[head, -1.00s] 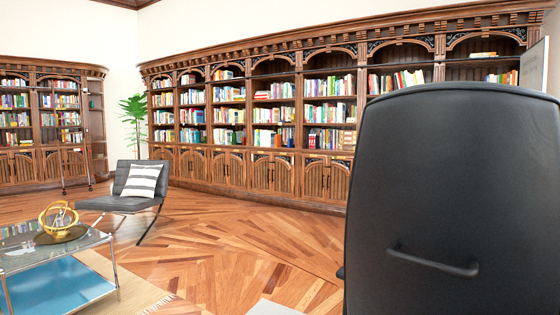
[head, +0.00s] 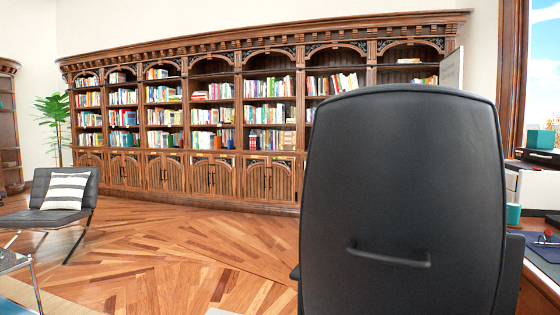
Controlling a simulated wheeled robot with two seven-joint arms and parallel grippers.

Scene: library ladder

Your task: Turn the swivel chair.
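The swivel chair (head: 405,185) stands close in front of me, right of the middle of the head view. I see the back of its tall black backrest, with a dark horizontal handle (head: 388,258) low on it. Part of an armrest shows at its left edge and another at its right. Its seat and base are hidden or below the picture. Neither of my grippers is in view.
A desk (head: 540,270) is close on the chair's right. A black lounge chair (head: 52,205) with a striped cushion and the corner of a glass table (head: 14,262) are at left. Bookshelves (head: 190,130) line the back wall. The wooden floor (head: 190,250) between is open.

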